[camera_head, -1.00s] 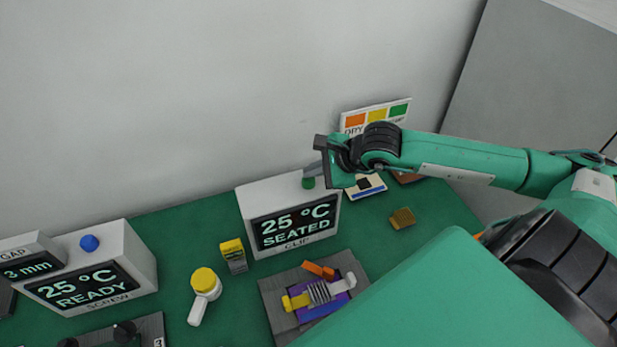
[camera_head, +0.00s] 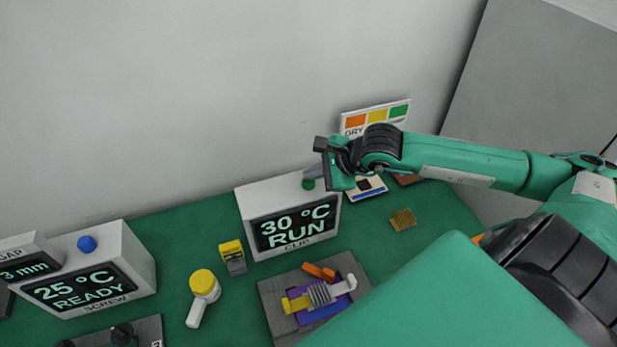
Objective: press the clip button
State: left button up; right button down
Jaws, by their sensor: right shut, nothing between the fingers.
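The clip unit (camera_head: 262,200) is a white box with a black display reading "30 °C RUN" and the label "CLIP". A green button (camera_head: 308,184) shows on its top near the right end. My right gripper (camera_head: 309,173) points down at that button, shut and empty, with its fingertips at or just above it; I cannot tell whether they touch. The clip fixture (camera_head: 318,295) lies in front, a grey plate with a purple block, a ribbed grey part, and yellow and orange levers. My left gripper is not in view.
The screw unit (camera_head: 140,262) with a blue button (camera_head: 87,244) reads "25 °C READY" at left. A gap display (camera_head: 30,262) reads "3 mm". A colour card (camera_head: 377,115) is behind.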

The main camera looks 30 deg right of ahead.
aim_at(314, 181)
jog(key=shift+r, duration=0.95)
jog(key=shift+r+p, duration=0.8)
jog(key=shift+r, duration=1.75)
